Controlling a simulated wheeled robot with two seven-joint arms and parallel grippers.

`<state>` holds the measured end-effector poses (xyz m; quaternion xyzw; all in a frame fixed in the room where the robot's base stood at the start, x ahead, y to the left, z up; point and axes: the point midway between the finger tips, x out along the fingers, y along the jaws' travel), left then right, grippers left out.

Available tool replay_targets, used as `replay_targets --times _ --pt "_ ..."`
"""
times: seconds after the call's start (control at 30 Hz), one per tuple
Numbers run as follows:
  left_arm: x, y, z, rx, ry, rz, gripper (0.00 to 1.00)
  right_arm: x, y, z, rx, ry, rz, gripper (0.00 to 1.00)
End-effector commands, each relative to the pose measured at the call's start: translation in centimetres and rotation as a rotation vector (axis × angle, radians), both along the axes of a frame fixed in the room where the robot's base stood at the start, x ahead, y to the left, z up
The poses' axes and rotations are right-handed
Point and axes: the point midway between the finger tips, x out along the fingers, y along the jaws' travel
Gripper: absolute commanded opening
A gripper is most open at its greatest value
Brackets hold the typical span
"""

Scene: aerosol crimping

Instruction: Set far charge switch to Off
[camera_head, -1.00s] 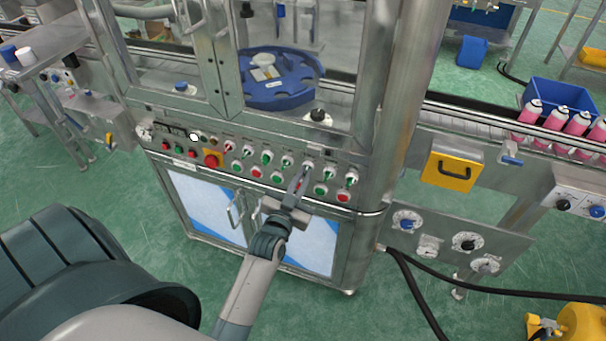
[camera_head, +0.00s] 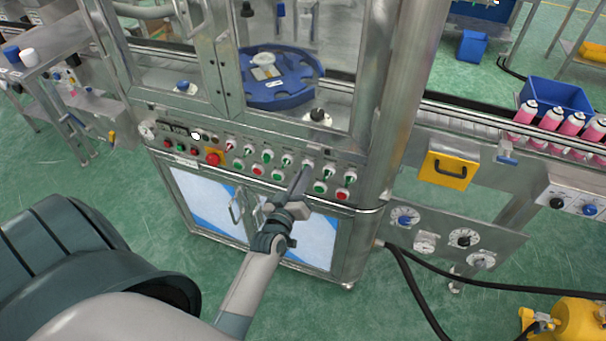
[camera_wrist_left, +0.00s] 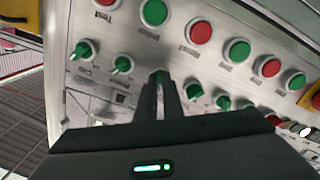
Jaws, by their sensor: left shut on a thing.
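My left gripper (camera_head: 302,176) is at the upper row of switches on the machine's front panel (camera_head: 215,140). It is shut on a green switch knob (camera_wrist_left: 160,73), third from the right end of the row in the head view. The fingers hide most of this knob, so its setting cannot be read. In the left wrist view the fingertips (camera_wrist_left: 165,82) meet at the knob. Two green knobs (camera_wrist_left: 121,64) (camera_wrist_left: 83,48) stand to its left there, and other knobs (camera_wrist_left: 194,91) stand to its right. My right gripper is not in view.
Red and green push buttons (camera_wrist_left: 200,32) line the panel close to the switches. A red emergency button (camera_head: 213,159) is at the panel's left. A steel post (camera_head: 395,110) rises to the right. Glazed cabinet doors (camera_head: 310,243) are below.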

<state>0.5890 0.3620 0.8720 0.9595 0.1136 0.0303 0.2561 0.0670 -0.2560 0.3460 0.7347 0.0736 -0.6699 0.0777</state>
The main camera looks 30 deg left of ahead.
Motion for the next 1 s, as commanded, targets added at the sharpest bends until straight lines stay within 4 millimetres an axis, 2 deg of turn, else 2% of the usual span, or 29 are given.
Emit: replay_targets --times 0.47,0.5,0.53,0.57,1.0 --pt "0.01 -0.01 0.0 -0.019 -0.005 0.0 0.0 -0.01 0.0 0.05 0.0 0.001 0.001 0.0" --pt "0.01 0.0 0.01 -0.019 -0.005 0.0 0.17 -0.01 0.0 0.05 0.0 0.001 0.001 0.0" --pt "0.01 0.0 0.01 -0.018 -0.004 0.0 0.24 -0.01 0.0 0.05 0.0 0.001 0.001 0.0" --pt "0.01 0.0 0.01 -0.018 -0.004 0.0 0.26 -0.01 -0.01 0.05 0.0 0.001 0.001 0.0" --pt "-0.46 -0.11 -0.07 -0.017 -0.004 0.0 0.26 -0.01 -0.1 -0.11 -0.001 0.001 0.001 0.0"
